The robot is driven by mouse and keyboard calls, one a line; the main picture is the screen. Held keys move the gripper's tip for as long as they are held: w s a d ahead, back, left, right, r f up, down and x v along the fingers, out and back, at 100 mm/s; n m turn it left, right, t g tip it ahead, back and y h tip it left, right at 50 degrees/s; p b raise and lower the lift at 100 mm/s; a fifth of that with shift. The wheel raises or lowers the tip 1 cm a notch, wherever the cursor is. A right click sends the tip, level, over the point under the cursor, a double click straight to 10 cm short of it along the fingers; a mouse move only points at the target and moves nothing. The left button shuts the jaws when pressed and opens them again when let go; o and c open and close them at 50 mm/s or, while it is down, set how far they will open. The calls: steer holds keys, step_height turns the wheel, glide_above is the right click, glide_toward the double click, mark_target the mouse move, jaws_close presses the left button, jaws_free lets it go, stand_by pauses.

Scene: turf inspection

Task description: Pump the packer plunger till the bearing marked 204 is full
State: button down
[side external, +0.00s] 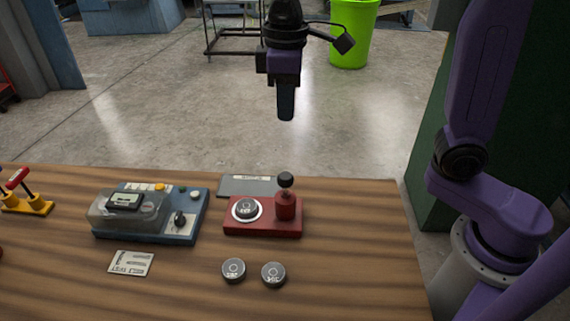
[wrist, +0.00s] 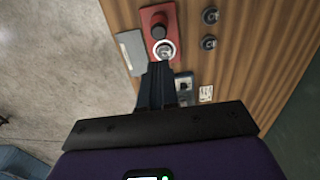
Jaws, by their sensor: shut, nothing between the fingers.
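The red packer (side external: 262,229) sits on the wooden table, with its plunger (side external: 286,204) upright at the right end under a black knob (side external: 286,180). A bearing (side external: 246,208) lies in the round seat at its left end. Two loose bearings lie on the table in front, the left one (side external: 233,269) and the right one (side external: 273,273). The bearing marks are too small to read surely. My gripper (side external: 286,115) is shut and empty, high above and apart from the packer. The wrist view shows the packer (wrist: 172,14) and seated bearing (wrist: 165,51) beyond my fingers (wrist: 157,72).
A blue machine (side external: 192,217) with a clear cover stands left of the packer. A grey plate (side external: 235,185) lies behind the packer. A printed card (side external: 131,263) lies in front left. A yellow stand with red handles (side external: 28,204) is at the far left. The table's right front is clear.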

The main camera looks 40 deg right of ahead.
mark_target(287, 176)
step_height(287, 176, down, 14)
stand_by(0.6)
steer(key=shift+f, duration=1.15)
steer(key=shift+s, duration=0.1)
step_height(287, 176, up, 14)
steer(key=shift+r, duration=0.2)
